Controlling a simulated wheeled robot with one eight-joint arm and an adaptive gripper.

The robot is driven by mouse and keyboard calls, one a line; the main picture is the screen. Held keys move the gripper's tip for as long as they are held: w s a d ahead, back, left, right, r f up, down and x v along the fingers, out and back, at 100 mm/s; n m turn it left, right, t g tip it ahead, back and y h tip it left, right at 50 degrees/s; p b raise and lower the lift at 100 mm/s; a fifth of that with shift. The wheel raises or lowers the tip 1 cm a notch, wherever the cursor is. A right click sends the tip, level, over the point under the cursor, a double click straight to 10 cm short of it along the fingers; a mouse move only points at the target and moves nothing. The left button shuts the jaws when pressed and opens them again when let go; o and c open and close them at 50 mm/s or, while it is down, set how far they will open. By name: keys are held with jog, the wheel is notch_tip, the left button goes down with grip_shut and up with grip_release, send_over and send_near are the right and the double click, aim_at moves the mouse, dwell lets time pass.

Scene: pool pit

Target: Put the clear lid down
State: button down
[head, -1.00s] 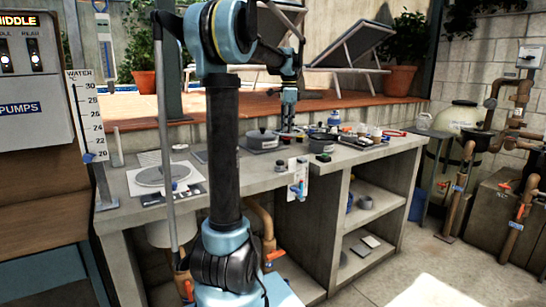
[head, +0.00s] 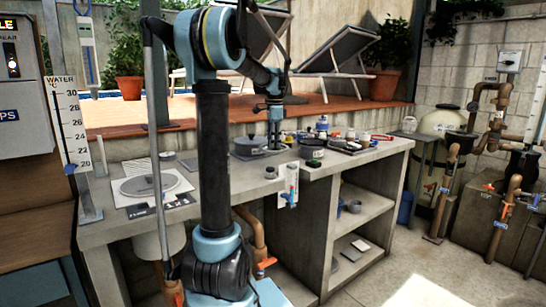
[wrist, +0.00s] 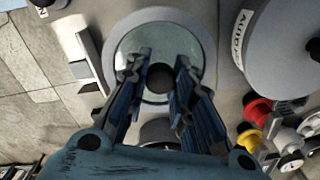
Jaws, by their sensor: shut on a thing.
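The clear lid (wrist: 128,45) shows in the wrist view as a round glass disc with a grey rim and a dark knob in its middle. My gripper (wrist: 161,72) is shut on this knob, one finger on each side. The fingers cover part of the lid's lower half. In the head view my gripper (head: 275,142) points straight down over the back of the counter (head: 235,185). The lid is too small there to make out. I cannot tell whether it touches anything beneath it.
A large grey round object (wrist: 290,45) stands close to the lid's right in the wrist view. Red and yellow small parts (wrist: 257,110) lie at lower right. In the head view a dark pot (head: 312,149) stands right of my gripper. A grey disc (head: 148,184) lies on the counter's left.

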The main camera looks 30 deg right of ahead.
aim_at(274, 152)
jog(key=shift+f, duration=2.6)
jog(key=c, duration=1.4)
grip_release()
notch_tip(274, 152, up, 12)
jog(key=shift+s+r, duration=0.1)
jog(key=shift+s, duration=0.05)
